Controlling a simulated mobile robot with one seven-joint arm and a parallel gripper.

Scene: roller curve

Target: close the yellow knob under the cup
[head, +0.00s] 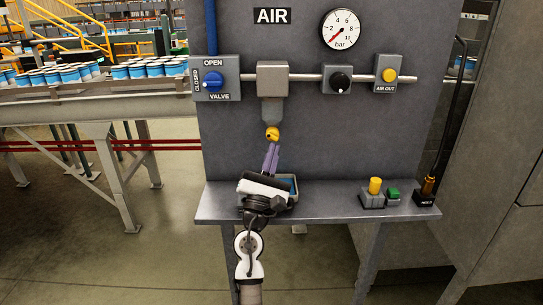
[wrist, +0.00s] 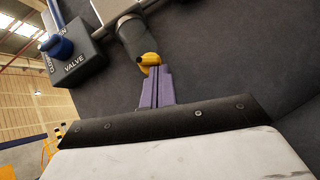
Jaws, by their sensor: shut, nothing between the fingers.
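The yellow knob (head: 272,133) sits at the bottom of the grey cup (head: 272,108), which hangs under a grey block on the pipe. In the wrist view the yellow knob (wrist: 149,62) is at the top middle, just beyond my fingertips, with the cup (wrist: 135,35) above it. My gripper (head: 272,146) points up at the knob from below, its purple fingers shut and empty. In the wrist view my gripper (wrist: 157,70) overlaps the knob's lower edge; I cannot tell whether it touches.
A blue valve handle (head: 214,82) is left of the cup. A black dial (head: 340,81) and a yellow air-out button (head: 390,75) are to the right.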

